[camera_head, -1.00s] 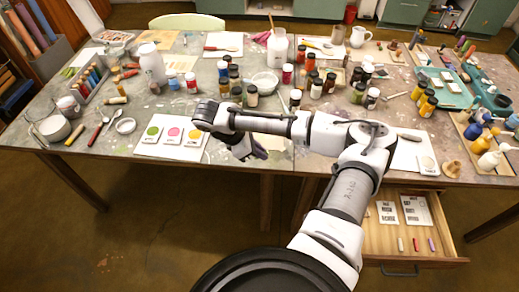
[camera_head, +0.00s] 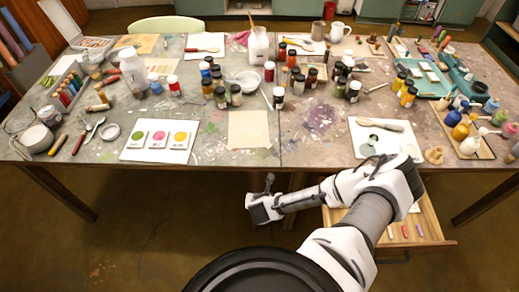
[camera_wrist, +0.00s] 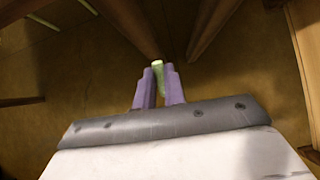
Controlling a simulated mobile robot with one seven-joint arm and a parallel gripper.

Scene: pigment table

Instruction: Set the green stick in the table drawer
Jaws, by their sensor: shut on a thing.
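In the wrist view my gripper (camera_wrist: 158,80) is shut on the green stick (camera_wrist: 157,66). The pale green end of the stick shows between and just beyond the purple fingertips. In the head view my wrist hangs below the table's front edge, left of the drawer, and hides the fingers and the stick. The table drawer (camera_head: 437,232) stands pulled open under the right part of the table. Several small coloured sticks lie in its front part, among them a red one (camera_head: 405,231) and a purple one (camera_head: 419,230). My forearm covers the drawer's left part.
The paint-stained table (camera_head: 222,180) has several bottles and jars on it. A white card with three colour samples (camera_head: 158,142) lies at the front left. Table legs (camera_wrist: 214,22) stand beyond my gripper. The floor left of the drawer is clear.

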